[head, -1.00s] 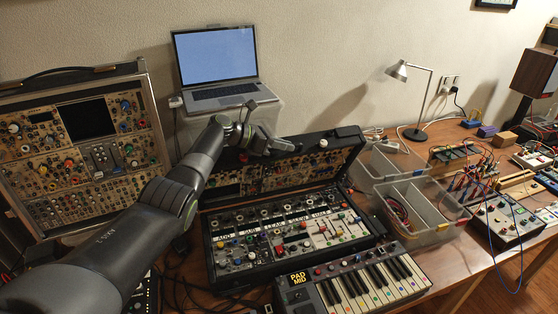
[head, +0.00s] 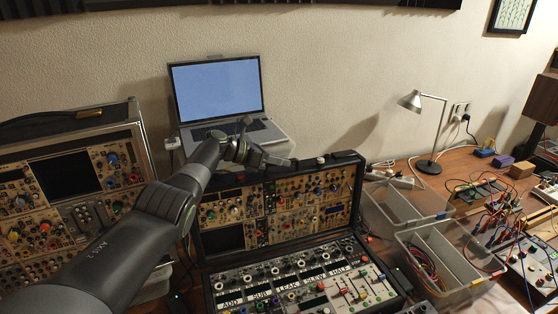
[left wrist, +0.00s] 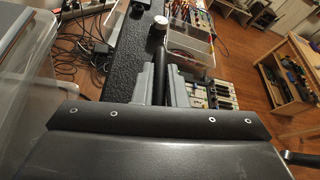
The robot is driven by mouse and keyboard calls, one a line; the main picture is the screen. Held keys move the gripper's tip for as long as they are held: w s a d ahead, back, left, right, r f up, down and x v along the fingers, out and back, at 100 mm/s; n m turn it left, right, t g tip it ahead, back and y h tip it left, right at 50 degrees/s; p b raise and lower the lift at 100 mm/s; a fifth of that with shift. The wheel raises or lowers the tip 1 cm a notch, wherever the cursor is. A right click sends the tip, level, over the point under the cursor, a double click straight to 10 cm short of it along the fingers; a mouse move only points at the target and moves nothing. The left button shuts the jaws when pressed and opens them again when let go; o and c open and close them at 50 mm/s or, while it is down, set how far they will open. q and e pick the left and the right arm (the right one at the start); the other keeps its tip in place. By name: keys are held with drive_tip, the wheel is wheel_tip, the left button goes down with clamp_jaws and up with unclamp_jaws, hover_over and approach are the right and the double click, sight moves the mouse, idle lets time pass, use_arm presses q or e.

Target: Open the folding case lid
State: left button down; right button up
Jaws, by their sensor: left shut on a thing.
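The folding case stands open on the table, its lid (head: 285,208) raised near upright behind the base (head: 310,282). The lid's inner face carries tan panels with knobs; the base carries knobs, sliders and white labels. My left gripper (head: 288,162) is at the lid's top edge. In the left wrist view, the gripper's grey fingers (left wrist: 162,88) close on a dark bar at the black lid edge (left wrist: 125,65); I cannot tell if it is a handle or rim. My right gripper is in neither view.
A laptop (head: 217,92) stands close behind the lid. A second panelled case (head: 75,200) is at left. Clear plastic bins (head: 440,262) stand right of the case, with a desk lamp (head: 428,130) and cabled boards (head: 490,215) beyond.

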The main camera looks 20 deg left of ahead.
sight(256, 176)
use_arm(q)
drive_tip(key=shift+s+f, duration=0.1)
drive_tip(key=shift+f, duration=0.15)
drive_tip(key=c, duration=1.5)
unclamp_jaws()
drive_tip(key=shift+c, duration=0.2)
drive_tip(key=shift+o, duration=0.3)
drive_tip(key=shift+r, duration=0.1)
drive_tip(key=shift+s+a+r+p, duration=0.15)
drive_tip(key=shift+a+r+p, duration=0.2)
drive_tip(key=shift+a, duration=0.3)
drive_tip(key=shift+b+v, duration=0.5)
drive_tip(key=shift+v, duration=2.5)
drive_tip(key=shift+s+f, duration=0.1)
drive_tip(key=shift+f, duration=0.05)
